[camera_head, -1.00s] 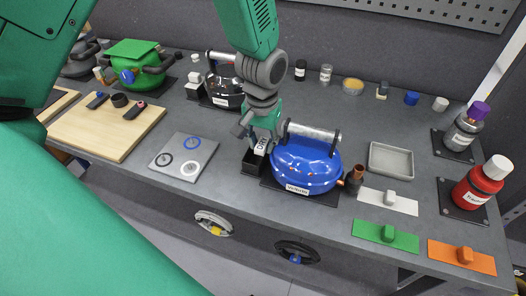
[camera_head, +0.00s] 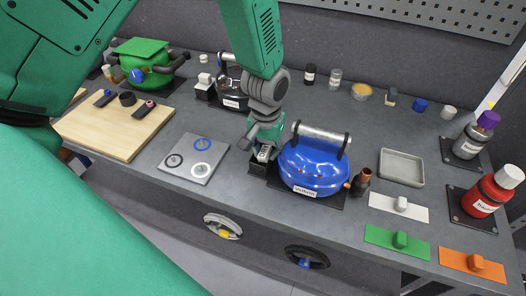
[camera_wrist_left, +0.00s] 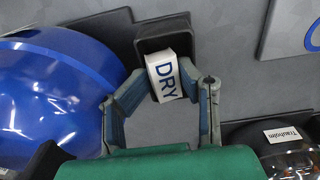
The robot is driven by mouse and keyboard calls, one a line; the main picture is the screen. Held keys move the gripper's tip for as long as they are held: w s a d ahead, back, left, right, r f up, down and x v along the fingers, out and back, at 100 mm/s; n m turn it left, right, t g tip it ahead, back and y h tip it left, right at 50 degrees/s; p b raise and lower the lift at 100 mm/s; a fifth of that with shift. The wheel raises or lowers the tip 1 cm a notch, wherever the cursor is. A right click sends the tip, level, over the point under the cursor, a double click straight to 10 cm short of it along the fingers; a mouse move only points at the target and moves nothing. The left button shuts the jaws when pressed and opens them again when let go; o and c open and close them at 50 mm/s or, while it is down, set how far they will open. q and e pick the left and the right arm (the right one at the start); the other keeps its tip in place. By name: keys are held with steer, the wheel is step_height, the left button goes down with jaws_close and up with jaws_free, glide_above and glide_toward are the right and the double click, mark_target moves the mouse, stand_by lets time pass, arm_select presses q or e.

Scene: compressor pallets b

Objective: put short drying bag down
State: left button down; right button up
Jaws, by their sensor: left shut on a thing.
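The short drying bag (camera_head: 264,153) is a small white block marked DRY. My left gripper (camera_head: 266,142) is shut on it, with the bag at the small open black holder (camera_head: 257,168) left of the blue compressor tank (camera_head: 312,172). In the left wrist view the bag (camera_wrist_left: 165,76) sits between the two fingers (camera_wrist_left: 163,92), its far end overlapping the black holder (camera_wrist_left: 150,38). Whether the bag touches the holder's floor is hidden. My right gripper is not in view.
The blue tank (camera_wrist_left: 50,95) stands close beside the left gripper. A grey plate with rings (camera_head: 180,169) lies to the left. A black tank (camera_head: 232,102) stands behind the arm. A grey tray (camera_head: 402,153) and bottles stand right. The bench's front edge is close.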

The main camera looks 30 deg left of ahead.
mark_target(266, 151)
arm_select(q)
steer(key=c, duration=1.3)
jaws_free()
steer(key=shift+s+d+f, duration=0.3)
steer(key=shift+s+f, duration=0.5)
steer(key=shift+f, duration=0.05)
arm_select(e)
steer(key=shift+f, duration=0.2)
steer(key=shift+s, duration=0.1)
arm_select(q)
steer(key=shift+r, duration=0.3)
steer(key=shift+g, duration=0.3)
steer(key=r, duration=0.1)
steer(key=w+r, duration=0.2)
steer(key=r, duration=0.1)
steer(key=shift+d, duration=0.2)
steer(key=shift+s+r, duration=0.15)
steer(key=shift+r, duration=2.05)
steer(key=shift+s+r, duration=0.1)
steer(key=shift+r, duration=2.1)
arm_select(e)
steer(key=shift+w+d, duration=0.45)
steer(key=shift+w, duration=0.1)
